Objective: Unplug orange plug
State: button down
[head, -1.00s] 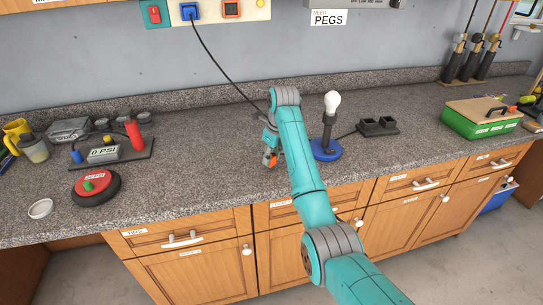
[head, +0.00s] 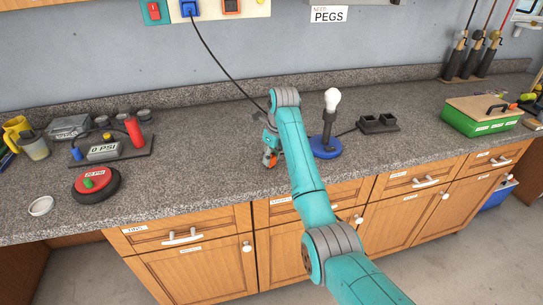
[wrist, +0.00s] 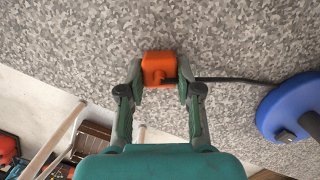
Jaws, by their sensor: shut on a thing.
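The orange plug (wrist: 158,66) is a small block with a round boss, between the fingertips of my gripper (wrist: 159,82) in the wrist view. My gripper is shut on it, above the speckled counter; I cannot tell whether the plug touches the counter. A black cord (wrist: 235,80) runs right from the plug toward a round blue base (wrist: 285,105). In the head view, my gripper (head: 268,152) is partly hidden by my arm, with a bit of orange showing. The orange socket (head: 231,6) on the wall panel looks empty, cut by the top edge.
A lamp with a white bulb (head: 331,98) and blue base stands just right of my arm. A black double socket block (head: 377,123) lies farther right. A blue plug (head: 189,8) is in the wall panel, its cord sloping down behind my arm. A gauge set (head: 103,150) stands left.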

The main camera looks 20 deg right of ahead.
jog(key=c, duration=0.7)
grip_release()
jog(key=r, duration=0.5)
jog(key=s+r, duration=0.1)
jog(key=r, duration=0.1)
jog(key=shift+s+d+r, duration=0.1)
jog(key=shift+d+r, duration=0.05)
jog(key=shift+d, duration=0.25)
grip_shut()
dwell(0.4)
